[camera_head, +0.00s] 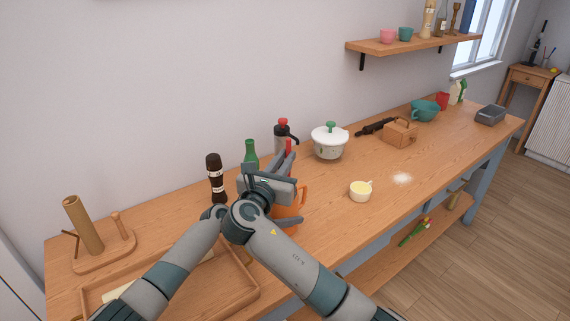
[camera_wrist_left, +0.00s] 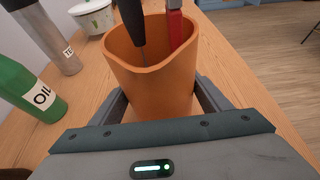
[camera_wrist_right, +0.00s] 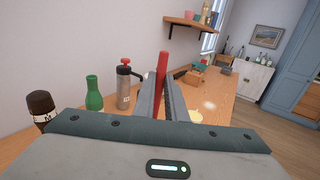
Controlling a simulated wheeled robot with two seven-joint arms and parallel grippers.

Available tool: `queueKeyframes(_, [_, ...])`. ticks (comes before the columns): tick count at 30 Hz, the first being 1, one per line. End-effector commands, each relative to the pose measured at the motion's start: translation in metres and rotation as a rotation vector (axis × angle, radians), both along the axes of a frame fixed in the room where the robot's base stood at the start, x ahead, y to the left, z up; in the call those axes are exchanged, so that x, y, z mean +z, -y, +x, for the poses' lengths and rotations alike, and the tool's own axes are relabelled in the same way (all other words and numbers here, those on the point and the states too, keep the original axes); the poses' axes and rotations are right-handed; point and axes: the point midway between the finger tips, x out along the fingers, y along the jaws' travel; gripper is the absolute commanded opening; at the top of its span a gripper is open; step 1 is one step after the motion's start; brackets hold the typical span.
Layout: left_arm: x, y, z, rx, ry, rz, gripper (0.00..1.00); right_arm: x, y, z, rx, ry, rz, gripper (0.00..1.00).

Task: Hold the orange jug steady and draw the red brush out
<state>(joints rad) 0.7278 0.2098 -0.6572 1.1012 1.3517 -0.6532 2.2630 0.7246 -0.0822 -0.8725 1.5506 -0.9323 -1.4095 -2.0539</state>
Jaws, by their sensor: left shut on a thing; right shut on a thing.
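The orange jug (camera_head: 303,196) stands on the wooden counter, mostly hidden behind my arms in the head view. In the left wrist view the jug (camera_wrist_left: 150,88) is upright between the fingers of my left gripper (camera_wrist_left: 155,100), which is shut on it. The red brush (camera_wrist_left: 175,28) stands inside the jug, at the right of its mouth. A dark-handled tool (camera_wrist_left: 133,22) stands beside it in the same jug. My right gripper (camera_wrist_right: 162,88) is shut on the red brush handle (camera_wrist_right: 162,68), above the jug. The brush's lower end is hidden inside the jug.
Behind stand a green bottle (camera_head: 251,152), a dark mill (camera_head: 215,175), a steel flask (camera_wrist_right: 124,88) and a white lidded pot (camera_head: 329,145). A wooden tray (camera_head: 245,293) lies in front at left.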

Motion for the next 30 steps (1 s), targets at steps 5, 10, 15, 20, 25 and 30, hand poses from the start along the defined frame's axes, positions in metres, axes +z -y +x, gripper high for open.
queueKeyframes(5, [0.0, 0.0, 0.0, 0.0, -0.001, 0.001, 0.42, 0.011, 0.0, 0.0, 0.0, 0.001, 0.002, 0.0])
queueKeyframes(10, [0.0, 0.0, 0.0, 0.0, -0.001, 0.001, 0.42, 0.021, 0.0, 0.0, -0.001, 0.001, 0.002, 0.0])
queueKeyframes(15, [0.0, 0.0, 0.0, 0.0, -0.001, 0.001, 0.42, 0.031, 0.0, 0.0, 0.0, 0.003, 0.001, 0.0])
queueKeyframes(20, [-0.001, 0.0, 0.0, 0.0, -0.001, 0.001, 0.42, 0.038, 0.0, 0.0, 0.001, 0.002, 0.002, 0.0])
queueKeyframes(25, [-0.001, 0.0, 0.0, 0.0, -0.001, 0.001, 0.42, 0.04, 0.0, 0.0, 0.0, 0.0, 0.001, 0.0])
queueKeyframes(30, [-0.001, 0.0, 0.0, 0.0, -0.001, 0.001, 0.42, 0.04, 0.0, 0.0, 0.0, 0.0, 0.001, 0.0])
